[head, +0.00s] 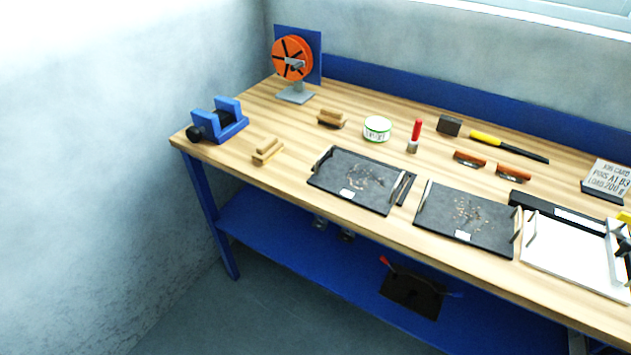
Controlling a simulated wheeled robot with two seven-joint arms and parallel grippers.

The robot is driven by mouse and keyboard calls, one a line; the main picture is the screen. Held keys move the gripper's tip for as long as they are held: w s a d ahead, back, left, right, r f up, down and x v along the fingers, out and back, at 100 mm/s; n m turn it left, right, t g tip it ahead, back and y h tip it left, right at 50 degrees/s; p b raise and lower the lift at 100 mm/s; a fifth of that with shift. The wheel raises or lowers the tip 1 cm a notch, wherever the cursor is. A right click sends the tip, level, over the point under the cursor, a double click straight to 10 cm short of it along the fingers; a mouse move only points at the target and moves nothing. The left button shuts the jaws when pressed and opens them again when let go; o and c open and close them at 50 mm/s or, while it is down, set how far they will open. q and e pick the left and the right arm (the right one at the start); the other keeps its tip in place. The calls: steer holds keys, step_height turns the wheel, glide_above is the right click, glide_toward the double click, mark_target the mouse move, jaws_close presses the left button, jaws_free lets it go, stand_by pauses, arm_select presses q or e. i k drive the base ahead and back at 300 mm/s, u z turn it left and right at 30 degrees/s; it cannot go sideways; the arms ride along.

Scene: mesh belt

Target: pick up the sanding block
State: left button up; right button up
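Several blocks on the workbench could be the sanding block, and I cannot tell for certain which it is. A wooden block with a dark underside (331,118) lies left of the white tub. A plain pale wooden block with a raised grip (267,151) lies near the left front edge. A dark grey block (450,125) stands further back, right of the red-handled brush. All three rest on the wooden top with nothing touching them. Neither of my grippers is in view.
The workbench (232,159) also holds a blue vise (229,117), an orange reel (293,57), a white tub (377,128), a red-handled brush (416,131), a yellow-handled tool (486,138) and dark trays (360,178) along the front. A blue shelf (290,255) runs below.

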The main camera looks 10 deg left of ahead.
mark_target(267, 150)
steer(key=u, duration=1.05)
steer(key=i, duration=0.8)
steer(key=z, duration=0.5)
steer(key=i, duration=0.65)
steer(key=z, duration=0.55)
